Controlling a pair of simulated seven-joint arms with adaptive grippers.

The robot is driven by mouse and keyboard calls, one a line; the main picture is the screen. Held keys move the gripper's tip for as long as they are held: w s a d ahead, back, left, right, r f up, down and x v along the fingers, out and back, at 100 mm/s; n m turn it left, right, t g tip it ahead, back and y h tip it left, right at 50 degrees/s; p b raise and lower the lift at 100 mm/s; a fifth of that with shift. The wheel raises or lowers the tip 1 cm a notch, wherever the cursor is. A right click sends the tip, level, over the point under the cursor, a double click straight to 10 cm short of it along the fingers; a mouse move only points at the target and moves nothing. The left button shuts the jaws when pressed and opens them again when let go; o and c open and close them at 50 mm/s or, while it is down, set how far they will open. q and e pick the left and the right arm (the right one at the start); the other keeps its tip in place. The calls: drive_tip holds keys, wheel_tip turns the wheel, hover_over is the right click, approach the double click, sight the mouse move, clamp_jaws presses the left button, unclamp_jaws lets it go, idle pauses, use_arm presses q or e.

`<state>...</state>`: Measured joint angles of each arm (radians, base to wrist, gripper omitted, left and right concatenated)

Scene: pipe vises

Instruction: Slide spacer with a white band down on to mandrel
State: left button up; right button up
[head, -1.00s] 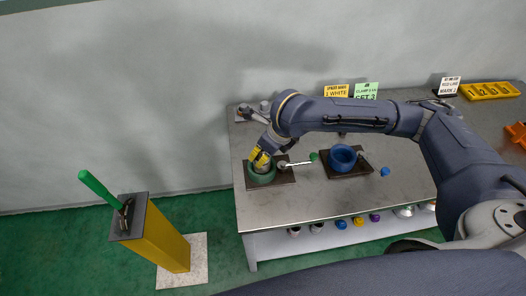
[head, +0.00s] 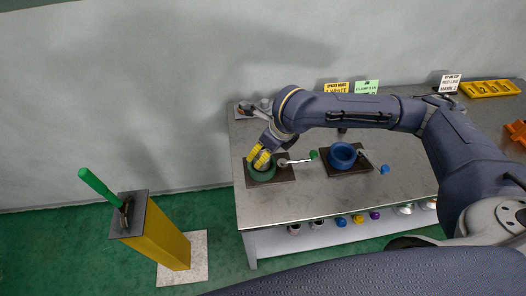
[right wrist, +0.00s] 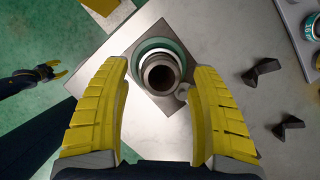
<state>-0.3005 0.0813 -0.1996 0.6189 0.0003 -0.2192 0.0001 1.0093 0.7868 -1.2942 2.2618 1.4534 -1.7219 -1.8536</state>
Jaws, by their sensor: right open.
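My right gripper (head: 258,158) is open above the green round vise (head: 262,175) on a dark plate at the table's left. In the right wrist view its yellow fingers (right wrist: 162,112) stand apart on either side of a dark grey hollow cylinder (right wrist: 160,74). This cylinder stands inside the green vise ring (right wrist: 148,47), with a pale ring round it.
A blue vise (head: 342,155) stands to the right on its own plate. Levers with green and blue knobs lie beside the vises. Labels and a yellow tray (head: 490,90) stand at the back. A yellow post (head: 168,245) with a green handle stands left of the table.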

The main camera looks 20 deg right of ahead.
drive_tip(key=v, duration=1)
drive_tip(key=shift+r, duration=0.25)
